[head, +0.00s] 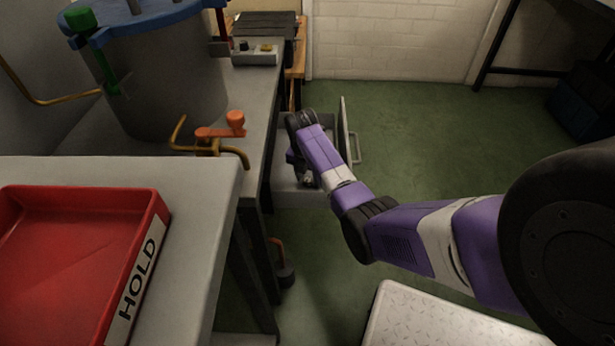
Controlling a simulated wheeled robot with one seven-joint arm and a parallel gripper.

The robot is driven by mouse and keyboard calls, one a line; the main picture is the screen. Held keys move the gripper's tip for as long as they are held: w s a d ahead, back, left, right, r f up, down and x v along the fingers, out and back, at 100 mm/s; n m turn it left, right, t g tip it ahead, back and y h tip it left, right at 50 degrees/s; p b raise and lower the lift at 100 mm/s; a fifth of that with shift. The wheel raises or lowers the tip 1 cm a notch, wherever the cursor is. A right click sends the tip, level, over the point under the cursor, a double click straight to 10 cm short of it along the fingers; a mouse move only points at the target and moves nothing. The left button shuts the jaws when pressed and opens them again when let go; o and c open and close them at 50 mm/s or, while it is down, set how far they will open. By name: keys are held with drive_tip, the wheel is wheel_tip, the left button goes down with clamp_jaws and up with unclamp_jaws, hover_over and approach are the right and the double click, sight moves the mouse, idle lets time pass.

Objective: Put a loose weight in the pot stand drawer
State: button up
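The pot stand's grey drawer (306,199) is pulled open at the centre of the head view, its front panel with a handle (355,148) facing right. My purple arm reaches over it from the right. My gripper (307,179) points down into or just above the drawer. It is small and partly hidden by my wrist, so I cannot tell whether its fingers are open or hold anything. I cannot make out a loose weight for certain. The arm covers part of the drawer's inside.
A large grey pot (165,80) with a blue rim stands on the stand, beside an orange-handled valve (220,132). A red HOLD tray (75,255) lies on the near table. A dark object with an orange handle (284,274) sits low. Green floor (420,130) is clear to the right.

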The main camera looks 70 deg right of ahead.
drive_tip(key=shift+r, duration=0.1)
wheel_tip(320, 180, up, 12)
drive_tip(key=a+p, duration=0.1)
drive_tip(key=p, duration=0.5)
drive_tip(key=shift+a, duration=0.4)
